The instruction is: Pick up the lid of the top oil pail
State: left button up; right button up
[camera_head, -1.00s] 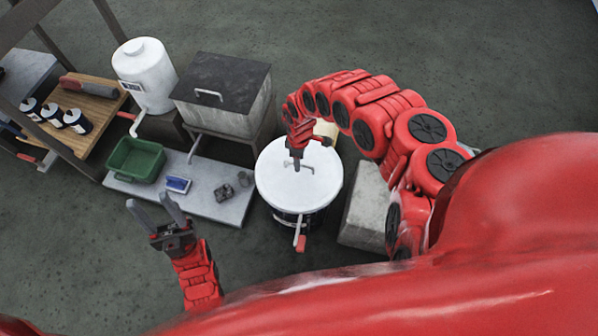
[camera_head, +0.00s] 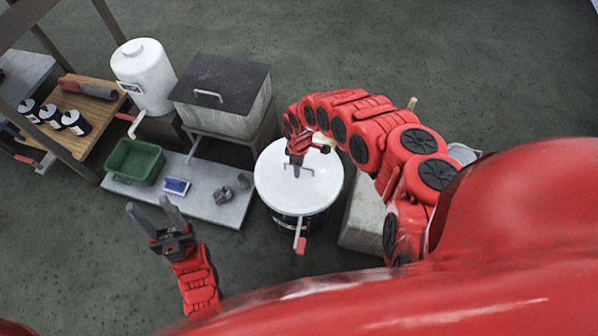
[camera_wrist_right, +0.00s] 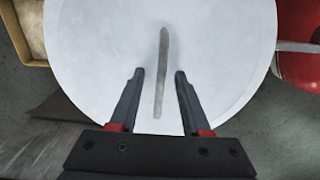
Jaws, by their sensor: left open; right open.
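The round white lid (camera_head: 298,195) sits flat on top of the dark oil pail (camera_head: 296,222) in the head view. It fills much of the right wrist view (camera_wrist_right: 100,45), with a thin raised handle (camera_wrist_right: 162,70) across its middle. My right gripper (camera_wrist_right: 157,72) is open above the lid, its two fingers on either side of the handle's near part; whether they touch the lid I cannot tell. In the head view the right gripper (camera_head: 297,165) hangs over the lid's centre. My left gripper (camera_head: 150,215) is open and empty, away to the left over the floor.
A grey platform (camera_head: 215,205) left of the pail holds a green bin (camera_head: 135,160) and small items. A dark-lidded tank (camera_head: 222,90) and white container (camera_head: 145,78) stand behind. A pale block (camera_head: 362,215) is right of the pail. A red-tipped tap (camera_head: 300,244) sticks out in front.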

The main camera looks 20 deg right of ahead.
grip_shut()
dwell(0.3)
dwell(1.2)
